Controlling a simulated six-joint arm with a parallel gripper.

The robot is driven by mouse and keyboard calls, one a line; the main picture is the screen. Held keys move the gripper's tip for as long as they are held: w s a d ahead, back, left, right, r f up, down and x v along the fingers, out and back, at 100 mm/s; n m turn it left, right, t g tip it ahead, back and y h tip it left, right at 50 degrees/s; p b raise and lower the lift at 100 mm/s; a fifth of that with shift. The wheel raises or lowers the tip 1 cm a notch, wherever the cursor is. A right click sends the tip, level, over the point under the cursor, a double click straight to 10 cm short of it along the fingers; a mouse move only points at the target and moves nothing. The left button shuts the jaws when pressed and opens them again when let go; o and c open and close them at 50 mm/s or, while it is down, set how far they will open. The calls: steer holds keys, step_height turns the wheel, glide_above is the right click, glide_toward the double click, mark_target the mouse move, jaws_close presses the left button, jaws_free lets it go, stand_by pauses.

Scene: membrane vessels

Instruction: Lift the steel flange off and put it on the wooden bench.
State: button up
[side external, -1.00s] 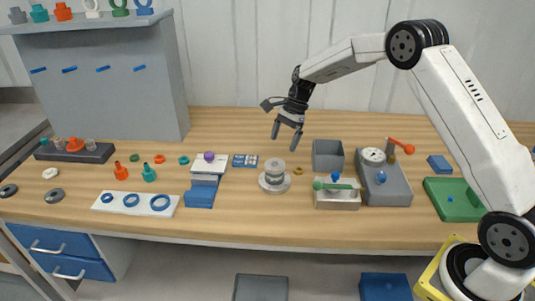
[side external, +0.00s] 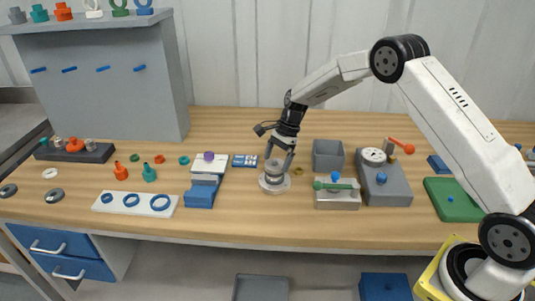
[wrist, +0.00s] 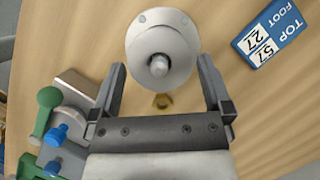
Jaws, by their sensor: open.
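The steel flange (wrist: 160,52) is a grey round piece with a small central stub, seen from above in the wrist view. In the side view it tops a short grey stack (side external: 274,168) on a pale round base (side external: 275,188). My gripper (side external: 279,156) is open above and around the top of the stack. In the wrist view my gripper's fingers (wrist: 163,72) stand on either side of the flange's near edge, and I cannot tell whether they touch it. The wooden bench (side external: 250,220) lies beneath.
A blue labelled block (wrist: 268,38) is nearby. A small brass ring (wrist: 162,101) lies near the stack. A metal block with a green handle (side external: 337,198) and a grey open box (side external: 327,156) stand to the right. Front of the bench is clear.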

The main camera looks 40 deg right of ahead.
steer(key=shift+f, duration=0.1)
stand_by(0.4)
steer(key=c, duration=1.2)
steer(key=shift+r, duration=0.7)
steer(key=shift+s+a+r, duration=0.1)
steer(key=shift+s+r, duration=1.85)
steer(key=shift+s, duration=0.4)
steer(key=shift+s+a+r, duration=0.15)
steer(key=shift+s+r, duration=1.75)
steer(key=shift+s, duration=0.4)
steer(key=shift+s+a+r, duration=0.1)
steer(key=shift+s+r, duration=1.85)
steer(key=shift+s, duration=0.4)
